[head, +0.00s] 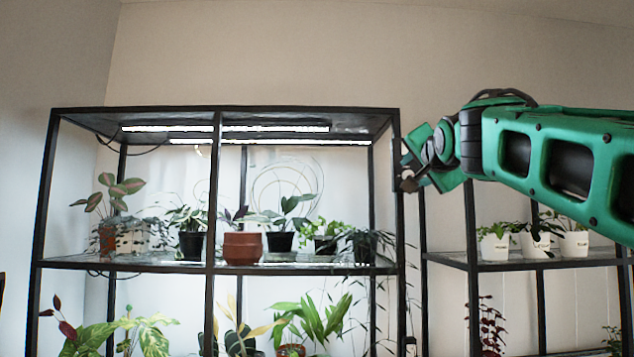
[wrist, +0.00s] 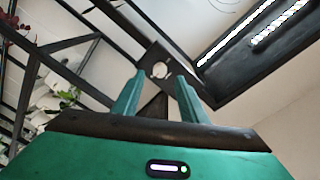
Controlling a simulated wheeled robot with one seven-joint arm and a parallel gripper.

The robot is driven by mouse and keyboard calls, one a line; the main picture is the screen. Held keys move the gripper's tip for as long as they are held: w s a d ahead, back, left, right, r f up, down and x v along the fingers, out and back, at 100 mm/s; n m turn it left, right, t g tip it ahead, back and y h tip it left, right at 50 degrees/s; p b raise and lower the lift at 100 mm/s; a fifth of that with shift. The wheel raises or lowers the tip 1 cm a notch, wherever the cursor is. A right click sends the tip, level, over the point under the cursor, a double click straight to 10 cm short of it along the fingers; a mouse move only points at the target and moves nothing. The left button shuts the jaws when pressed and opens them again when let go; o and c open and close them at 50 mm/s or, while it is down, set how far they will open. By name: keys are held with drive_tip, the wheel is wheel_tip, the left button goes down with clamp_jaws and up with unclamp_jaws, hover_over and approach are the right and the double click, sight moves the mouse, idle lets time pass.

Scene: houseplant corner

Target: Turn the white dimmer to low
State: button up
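The white dimmer (wrist: 160,70) is a small round knob on a dark plate on the shelf frame, seen in the wrist view. A thin dark line or slot seems to cross its face; its exact setting is too small to read. My gripper (wrist: 159,76) is open, its two green fingers apart, with the knob showing between their tips. I cannot tell whether the tips touch it. In the head view my gripper (head: 408,168) is at the upper right post of the large shelf, and I cannot clearly make out the knob there.
The large black shelf (head: 130,265) holds several potted plants under two lit light bars (head: 270,141). A smaller shelf (head: 520,262) with white pots stands to the right, below my arm. The wall above is clear.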

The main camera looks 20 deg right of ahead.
sight(411, 173)
drive_tip(key=shift+x, duration=2.3)
clamp_jaws()
